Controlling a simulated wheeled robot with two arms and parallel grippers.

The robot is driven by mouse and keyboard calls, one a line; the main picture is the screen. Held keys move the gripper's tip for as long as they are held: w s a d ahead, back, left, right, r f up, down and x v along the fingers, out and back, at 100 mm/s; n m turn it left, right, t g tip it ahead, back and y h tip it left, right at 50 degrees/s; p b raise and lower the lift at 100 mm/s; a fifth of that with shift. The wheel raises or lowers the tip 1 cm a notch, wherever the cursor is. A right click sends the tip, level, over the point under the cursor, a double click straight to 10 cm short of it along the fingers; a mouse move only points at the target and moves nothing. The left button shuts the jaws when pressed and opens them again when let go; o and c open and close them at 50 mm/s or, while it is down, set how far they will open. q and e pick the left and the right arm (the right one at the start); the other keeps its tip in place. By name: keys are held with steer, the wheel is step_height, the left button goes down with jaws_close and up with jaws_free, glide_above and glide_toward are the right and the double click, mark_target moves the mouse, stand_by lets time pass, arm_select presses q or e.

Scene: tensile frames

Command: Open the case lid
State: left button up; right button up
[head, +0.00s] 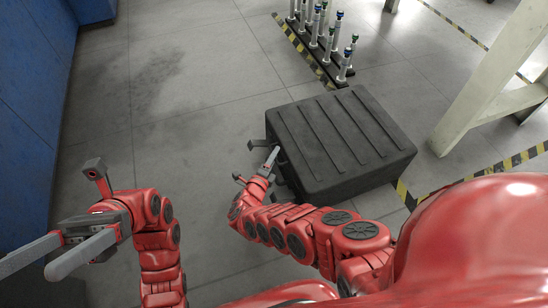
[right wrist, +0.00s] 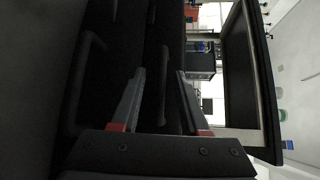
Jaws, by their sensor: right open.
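The black case (head: 340,138) stands on the floor in the head view, with raised ribs across its lid. The lid looks closed. My right gripper (head: 274,158) is at the left side of the case, close to its edge; I cannot tell whether it touches. A dark surface with handle-like loops (right wrist: 88,80), probably the case side, fills the left of that view. My left gripper (head: 28,268) is open and empty at the lower left, well away from the case.
A rack of upright white rods with blue and green tops (head: 325,38) stands behind the case. A pale table leg (head: 475,80) is at the right. Yellow-black tape (head: 408,194) marks the floor. A blue cabinet (head: 30,90) is at left. Floor left of the case is clear.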

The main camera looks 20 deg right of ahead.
steer(key=shift+w+d, duration=0.1)
jaws_close()
stand_by(1.5)
